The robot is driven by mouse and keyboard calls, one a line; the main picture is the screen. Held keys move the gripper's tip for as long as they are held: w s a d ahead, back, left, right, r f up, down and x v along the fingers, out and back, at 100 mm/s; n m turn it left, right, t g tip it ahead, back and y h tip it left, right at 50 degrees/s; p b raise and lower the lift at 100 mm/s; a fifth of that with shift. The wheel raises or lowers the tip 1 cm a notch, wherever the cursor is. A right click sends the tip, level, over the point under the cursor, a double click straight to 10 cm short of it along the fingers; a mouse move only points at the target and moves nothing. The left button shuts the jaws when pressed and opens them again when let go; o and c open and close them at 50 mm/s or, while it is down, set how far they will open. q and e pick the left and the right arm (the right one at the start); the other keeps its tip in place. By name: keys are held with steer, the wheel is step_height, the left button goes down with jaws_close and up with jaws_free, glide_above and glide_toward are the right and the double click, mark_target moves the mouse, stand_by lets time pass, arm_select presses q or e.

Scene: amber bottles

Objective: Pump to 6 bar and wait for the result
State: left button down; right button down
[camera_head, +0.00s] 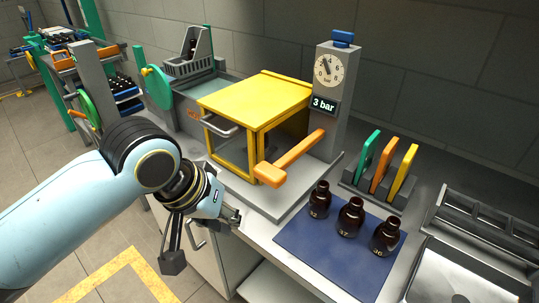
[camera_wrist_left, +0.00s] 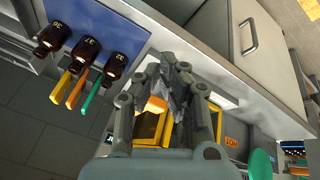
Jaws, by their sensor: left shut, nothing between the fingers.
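The yellow-framed test chamber (camera_head: 262,98) stands on the counter with clear sides and a grey front handle. Beside it rises a grey post (camera_head: 325,138) with a round dial (camera_head: 329,69), a display (camera_head: 323,104) reading 3 bar and a blue cap (camera_head: 343,38) on top. The orange pump lever (camera_head: 290,159) slants from the post toward the front. My left gripper (camera_head: 231,216) is shut and empty, in front of the counter edge, below and left of the lever's end, apart from it. In the left wrist view its fingers (camera_wrist_left: 178,75) partly cover the orange lever (camera_wrist_left: 154,106).
Three brown bottles (camera_head: 350,216) stand on a blue mat (camera_head: 310,245) to the right. Behind them is a rack with green, orange and yellow plates (camera_head: 383,172). A grey tray (camera_head: 460,275) is at far right. A cabinet front (camera_head: 225,262) lies below the counter.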

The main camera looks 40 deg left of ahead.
mark_target(271, 172)
arm_select(q)
steer(key=w+a+r+n+t+h, duration=0.1)
steer(key=w+r+n, duration=0.4)
steer(key=w+n, duration=0.3)
steer(key=w+a+r+n+t+h, duration=0.2)
steer(key=w+r+n, duration=0.3)
steer(key=w+n, duration=0.3)
steer(key=shift+w+h+p, duration=0.3)
steer(key=shift+w, duration=0.4)
arm_select(e)
steer(key=shift+w+a+r, duration=0.4)
steer(key=shift+r, duration=0.2)
arm_select(q)
steer(key=shift+f, duration=0.15)
arm_select(e)
steer(key=shift+d+f, duration=0.1)
steer(key=shift+d, duration=0.05)
